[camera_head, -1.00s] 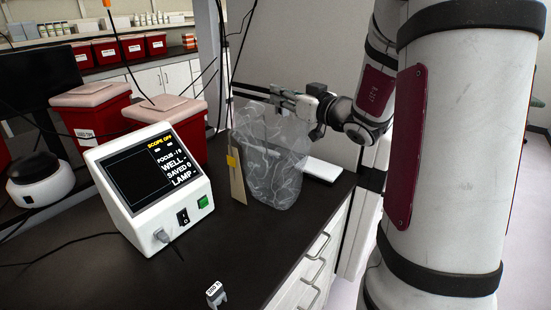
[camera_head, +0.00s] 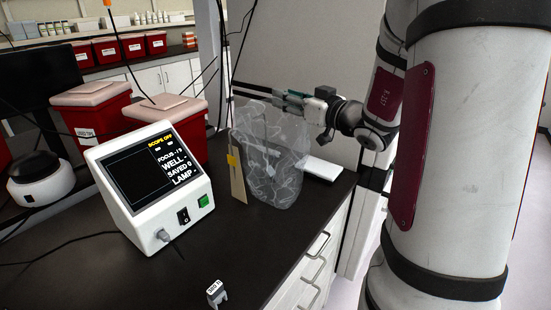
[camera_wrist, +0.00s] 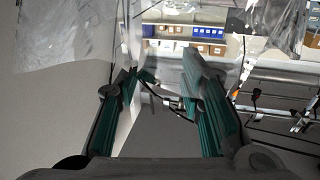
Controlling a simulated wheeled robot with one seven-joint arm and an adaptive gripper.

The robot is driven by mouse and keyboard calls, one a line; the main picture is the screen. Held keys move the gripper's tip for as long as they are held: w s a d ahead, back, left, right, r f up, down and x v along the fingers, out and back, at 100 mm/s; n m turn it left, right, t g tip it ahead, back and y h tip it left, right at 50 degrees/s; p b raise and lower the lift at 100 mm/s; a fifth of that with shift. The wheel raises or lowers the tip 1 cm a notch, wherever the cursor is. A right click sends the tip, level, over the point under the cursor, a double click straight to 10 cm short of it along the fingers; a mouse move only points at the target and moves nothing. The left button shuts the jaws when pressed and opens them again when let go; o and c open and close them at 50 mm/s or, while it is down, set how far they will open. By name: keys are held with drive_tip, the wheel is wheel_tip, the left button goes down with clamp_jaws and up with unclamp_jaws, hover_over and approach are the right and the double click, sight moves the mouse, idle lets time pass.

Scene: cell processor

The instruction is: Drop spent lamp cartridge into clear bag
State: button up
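The clear bag (camera_head: 285,185) stands upright and open-topped on the dark bench, right of the white monitor box. A small pale grey object (camera_head: 268,152), probably the spent lamp cartridge, shows through the bag's wall, well below the fingers; I cannot tell whether it rests on anything. My gripper (camera_head: 284,101) reaches in from the right at the bag's rim. In the wrist view its two green-padded fingers (camera_wrist: 163,108) are spread with nothing held between them. Part of the clear bag shows there too (camera_wrist: 65,45).
The white monitor box (camera_head: 150,185) stands left of the bag, with a tan board (camera_head: 237,182) between. A white flat item (camera_head: 322,168) lies behind the bag at right. A small grey labelled piece (camera_head: 216,293) sits at the front bench edge. Red bins (camera_head: 92,115) stand behind.

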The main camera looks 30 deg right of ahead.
drive_tip(key=s+d, duration=0.1)
drive_tip(key=s, duration=0.8)
drive_tip(key=shift+s, duration=0.35)
drive_tip(key=shift+d, duration=0.1)
drive_tip(key=s+a+f+n+g+y, duration=0.1)
drive_tip(key=s+a+g+y, duration=0.15)
drive_tip(key=a, duration=0.55)
drive_tip(key=s+a+f+g+y, duration=0.15)
drive_tip(key=a+g, duration=0.25)
drive_tip(key=a, duration=0.4)
drive_tip(key=s+a+n+g+y, duration=0.1)
drive_tip(key=s+a+g+y, duration=0.2)
drive_tip(key=a, duration=0.5)
drive_tip(key=s+a+f+g+h, duration=0.2)
drive_tip(key=s+a+f+g, duration=0.15)
drive_tip(key=s+g, duration=0.2)
drive_tip(key=s+d+r+m+t+h, duration=0.1)
drive_tip(key=s+d+m+t+h, duration=0.1)
drive_tip(key=h, duration=0.5)
drive_tip(key=s+d+m, duration=0.1)
drive_tip(key=s+d, duration=0.1)
drive_tip(key=s, duration=0.1)
drive_tip(key=shift+d, duration=0.2)
